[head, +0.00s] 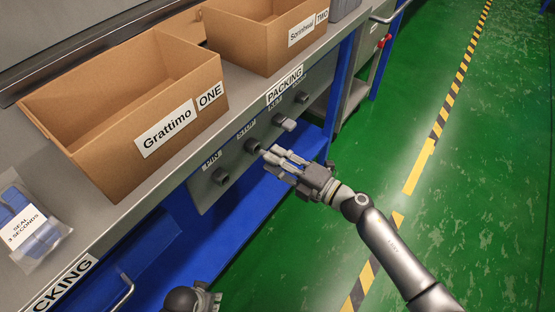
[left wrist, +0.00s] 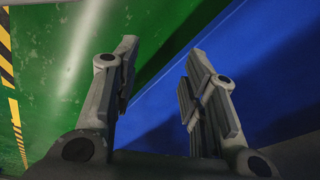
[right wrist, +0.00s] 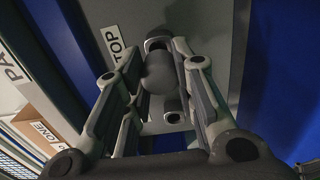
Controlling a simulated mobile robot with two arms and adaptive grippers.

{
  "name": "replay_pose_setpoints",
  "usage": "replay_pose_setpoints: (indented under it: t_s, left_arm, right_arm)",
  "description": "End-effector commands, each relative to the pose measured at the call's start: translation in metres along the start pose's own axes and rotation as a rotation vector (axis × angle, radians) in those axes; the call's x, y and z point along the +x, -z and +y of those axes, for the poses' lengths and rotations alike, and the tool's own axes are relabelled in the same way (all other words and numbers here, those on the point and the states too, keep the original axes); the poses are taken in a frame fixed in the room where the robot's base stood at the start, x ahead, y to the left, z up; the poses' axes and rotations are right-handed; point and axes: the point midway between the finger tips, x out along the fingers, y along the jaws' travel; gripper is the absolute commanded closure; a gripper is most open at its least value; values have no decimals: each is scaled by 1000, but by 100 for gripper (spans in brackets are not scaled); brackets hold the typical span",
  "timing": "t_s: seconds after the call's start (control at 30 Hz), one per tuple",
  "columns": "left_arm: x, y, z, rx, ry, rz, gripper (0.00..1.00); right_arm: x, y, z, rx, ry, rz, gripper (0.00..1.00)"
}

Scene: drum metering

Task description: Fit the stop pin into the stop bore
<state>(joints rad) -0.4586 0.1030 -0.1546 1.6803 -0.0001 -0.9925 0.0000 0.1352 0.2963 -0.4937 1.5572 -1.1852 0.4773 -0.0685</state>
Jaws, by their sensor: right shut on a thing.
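The grey stop pin (right wrist: 160,75) has a rounded end and sits between the fingers of my right gripper (head: 270,157), which is shut on it. In the right wrist view, the pin lies just in front of the dark collar of the stop bore (right wrist: 157,41), beside the STOP label (right wrist: 116,45). I cannot tell whether its tip is inside. In the head view, the stop bore (head: 253,145) is below its label, close to the fingertips. My left gripper (left wrist: 158,80) is open and empty; in the head view only part of it shows at the bottom edge.
The panel also carries the PIN fitting (head: 221,176) and the SET fitting (head: 279,120). Carton ONE (head: 190,135) and carton TWO (head: 290,40) stand on the bench above. A blue shelf (head: 225,260) lies below. The green floor at right is clear.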

Motion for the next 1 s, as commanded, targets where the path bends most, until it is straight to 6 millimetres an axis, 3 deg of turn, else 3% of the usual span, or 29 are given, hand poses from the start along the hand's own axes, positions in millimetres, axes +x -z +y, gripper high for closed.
replay_pose_setpoints:
  t_s: [0.4,1.0]
  left_arm:
    - [9,-11,0,0,-1,-18,60]
    - [7,-6,1,1,-1,-2,60]
  right_arm:
    - [0,0,0,0,1,0,100]
    - [0,0,1,0,1,0,100]
